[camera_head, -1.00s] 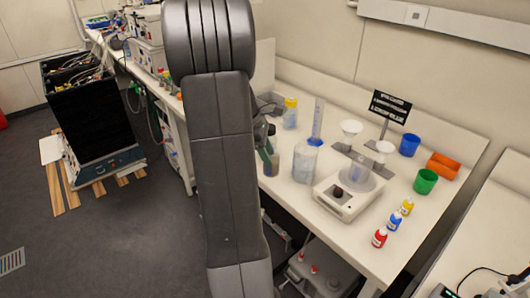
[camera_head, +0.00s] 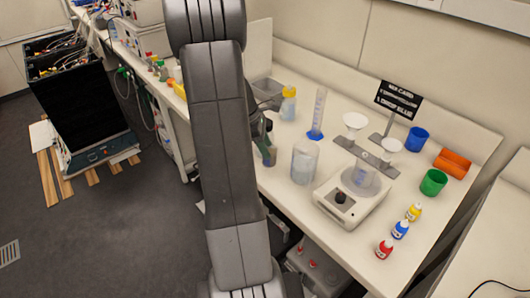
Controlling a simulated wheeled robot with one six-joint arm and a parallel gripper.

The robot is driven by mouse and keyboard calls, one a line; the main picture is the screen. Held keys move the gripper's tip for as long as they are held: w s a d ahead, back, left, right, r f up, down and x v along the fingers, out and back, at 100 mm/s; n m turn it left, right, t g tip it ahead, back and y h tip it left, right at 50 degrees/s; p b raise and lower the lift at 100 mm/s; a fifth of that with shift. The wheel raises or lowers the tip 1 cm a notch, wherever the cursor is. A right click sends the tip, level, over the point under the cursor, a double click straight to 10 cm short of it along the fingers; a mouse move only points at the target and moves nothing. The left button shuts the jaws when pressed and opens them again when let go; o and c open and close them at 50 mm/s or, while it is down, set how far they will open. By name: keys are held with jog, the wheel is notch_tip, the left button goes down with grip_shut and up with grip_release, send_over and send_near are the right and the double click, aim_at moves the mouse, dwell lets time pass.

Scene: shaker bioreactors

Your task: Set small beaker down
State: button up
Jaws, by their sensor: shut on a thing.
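My gripper (camera_head: 262,128) shows only in part, as dark pieces at the right edge of my grey arm, over the left part of the white bench (camera_head: 285,190). It is shut on a small clear-grey beaker (camera_head: 268,155), mostly hidden by the arm. The beaker looks roughly upright and close to the bench top. I cannot tell whether its base touches the bench. A larger clear beaker (camera_head: 304,162) stands just to its right.
A graduated cylinder (camera_head: 318,113), a yellow-topped bottle (camera_head: 288,103) and a grey bin (camera_head: 266,90) stand behind. Green (camera_head: 433,182) and blue (camera_head: 417,139) cups stand farther right.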

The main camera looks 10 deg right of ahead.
jog(key=shift+f, duration=1.85)
jog(key=o, duration=1.4)
jog(key=v, duration=1.2)
jog(key=shift+r+b, duration=0.15)
jog(key=shift+b, duration=0.25)
